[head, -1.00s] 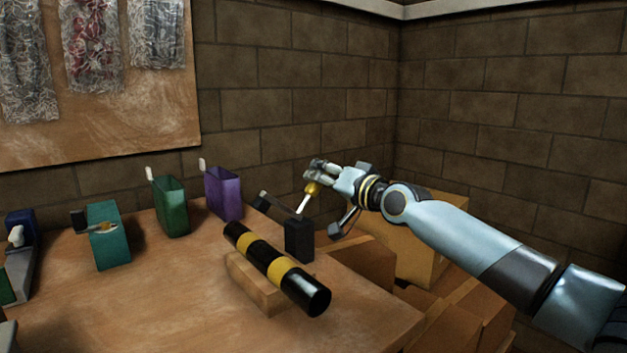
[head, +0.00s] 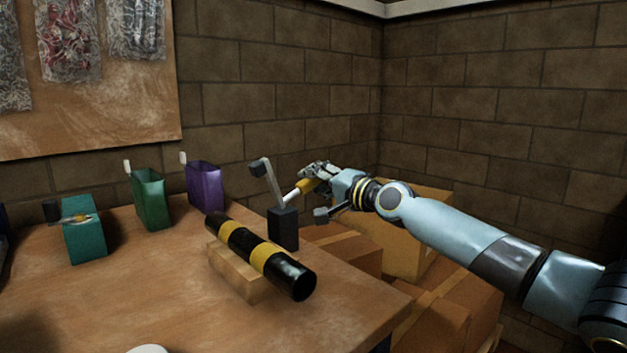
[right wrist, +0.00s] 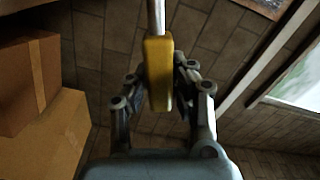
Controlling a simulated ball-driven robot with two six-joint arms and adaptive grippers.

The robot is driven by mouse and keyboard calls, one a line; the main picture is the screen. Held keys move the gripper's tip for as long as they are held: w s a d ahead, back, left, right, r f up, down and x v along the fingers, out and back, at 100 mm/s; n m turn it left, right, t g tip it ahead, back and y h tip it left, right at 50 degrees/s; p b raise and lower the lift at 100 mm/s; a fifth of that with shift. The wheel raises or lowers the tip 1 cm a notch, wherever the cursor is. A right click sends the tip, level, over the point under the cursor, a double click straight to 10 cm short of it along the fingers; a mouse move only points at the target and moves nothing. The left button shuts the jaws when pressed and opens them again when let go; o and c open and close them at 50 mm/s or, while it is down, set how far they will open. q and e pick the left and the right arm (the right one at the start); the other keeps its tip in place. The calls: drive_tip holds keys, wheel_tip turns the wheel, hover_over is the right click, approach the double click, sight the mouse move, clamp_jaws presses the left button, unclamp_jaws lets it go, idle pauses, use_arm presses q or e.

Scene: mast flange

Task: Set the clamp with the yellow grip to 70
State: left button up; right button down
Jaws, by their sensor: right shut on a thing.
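The clamp is a small black block (head: 284,228) at the back right of the bench, with arms rising from its top. One arm carries a yellow grip (head: 307,186) and leans up to the right. A grey arm with a dark end (head: 258,168) rises up and left. My right gripper (head: 316,174) is shut on the yellow grip, which also shows between its fingers in the right wrist view (right wrist: 158,75). A separate grey-ended piece (head: 322,214) shows just below the gripper. No scale marking is readable. My left gripper is not in view.
A black and yellow cylinder (head: 258,255) lies on a wooden block (head: 235,273) in front of the clamp. Purple (head: 204,187), green (head: 151,200) and teal (head: 84,232) holders stand to the left. Cardboard boxes (head: 400,240) are beyond the bench's right edge.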

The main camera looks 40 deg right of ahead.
drive_tip(key=shift+f, duration=0.2)
drive_tip(key=c, duration=1.1)
unclamp_jaws()
drive_tip(key=shift+r, duration=0.1)
wheel_tip(320, 180, up, 10)
